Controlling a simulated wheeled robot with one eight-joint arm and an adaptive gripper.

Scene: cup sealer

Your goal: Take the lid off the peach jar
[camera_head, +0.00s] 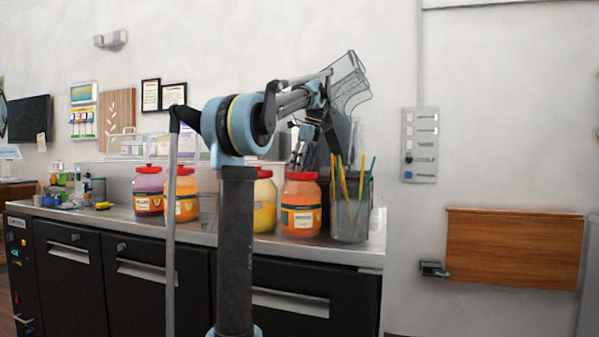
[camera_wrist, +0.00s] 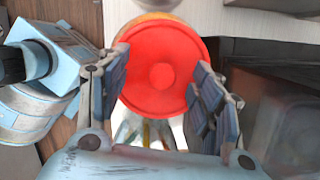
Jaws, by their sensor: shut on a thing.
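An orange jar (camera_head: 301,212) with a pale label and a red lid (camera_head: 300,176) stands on the counter's right part; I cannot read the label surely. My gripper (camera_head: 303,155) is low over it, partly hidden by my arm. In the wrist view, the round red lid (camera_wrist: 160,75) with a raised centre lies between the two fingers of my gripper (camera_wrist: 163,68), which is shut on its sides. A strip of orange jar body (camera_wrist: 155,20) shows past the lid's rim. Whether the lid is still seated on the jar cannot be told.
A yellow jar (camera_head: 264,210) stands close on the left; purple (camera_head: 149,195) and orange (camera_head: 183,205) jars stand farther left. A clear holder with coloured straws (camera_head: 350,215) is close on the right. A grey translucent container (camera_head: 348,85) is above, behind my arm.

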